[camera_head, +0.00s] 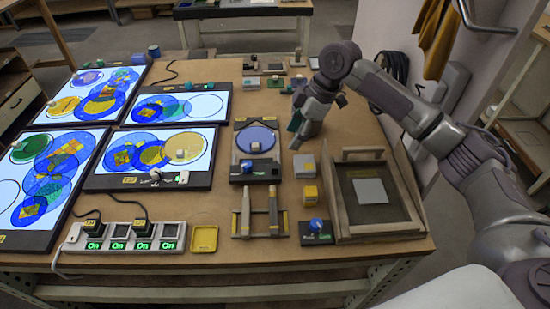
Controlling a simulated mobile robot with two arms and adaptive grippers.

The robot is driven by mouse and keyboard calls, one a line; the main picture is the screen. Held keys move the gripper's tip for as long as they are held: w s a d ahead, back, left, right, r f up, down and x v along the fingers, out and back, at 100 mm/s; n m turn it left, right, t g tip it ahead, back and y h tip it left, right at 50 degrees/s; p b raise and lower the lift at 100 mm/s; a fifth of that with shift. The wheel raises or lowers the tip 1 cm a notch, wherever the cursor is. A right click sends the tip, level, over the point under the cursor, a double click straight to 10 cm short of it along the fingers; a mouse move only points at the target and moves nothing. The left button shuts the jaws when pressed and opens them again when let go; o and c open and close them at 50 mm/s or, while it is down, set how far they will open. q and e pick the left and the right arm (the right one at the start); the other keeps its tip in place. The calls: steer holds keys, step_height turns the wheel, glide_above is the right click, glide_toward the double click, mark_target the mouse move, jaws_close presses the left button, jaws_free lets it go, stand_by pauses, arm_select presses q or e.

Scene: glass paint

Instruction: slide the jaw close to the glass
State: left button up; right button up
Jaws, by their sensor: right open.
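A pale grey square pane (370,191), perhaps the glass, lies flat in a dark tray with wooden rails (338,222) at the right of the table. A short wooden bar (362,151) stands across the tray's far end, apart from the pane. I cannot tell for sure which part is the jaw. A blue round disc (256,138) sits in a dark holder left of the tray. My right gripper (297,124) points down beyond the tray's far left corner, right of the blue disc. It is open; its fingertips are small and dark. My left gripper is out of view.
Several lit panels with coloured discs (180,108) cover the left side. A wooden two-rail fixture (260,212), a yellow block (309,195), a grey block (304,166), a blue knob (316,225) and a yellow tray (204,239) stand near the front. A power strip (125,237) lies front left.

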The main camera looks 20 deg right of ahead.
steer(key=p, duration=0.1)
glide_above(276, 165)
steer(key=d, duration=0.2)
step_height(276, 165, down, 5)
steer(key=x, duration=0.4)
steer(key=shift+s+f+p, duration=0.2)
steer(key=shift+f+p, duration=0.1)
steer(key=shift+p, duration=0.05)
steer(key=shift+f, duration=0.35)
steer(key=shift+a+f, duration=0.2)
steer(key=shift+f, duration=0.2)
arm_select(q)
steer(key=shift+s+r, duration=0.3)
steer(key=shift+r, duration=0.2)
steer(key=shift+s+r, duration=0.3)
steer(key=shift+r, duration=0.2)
arm_select(e)
jaws_close()
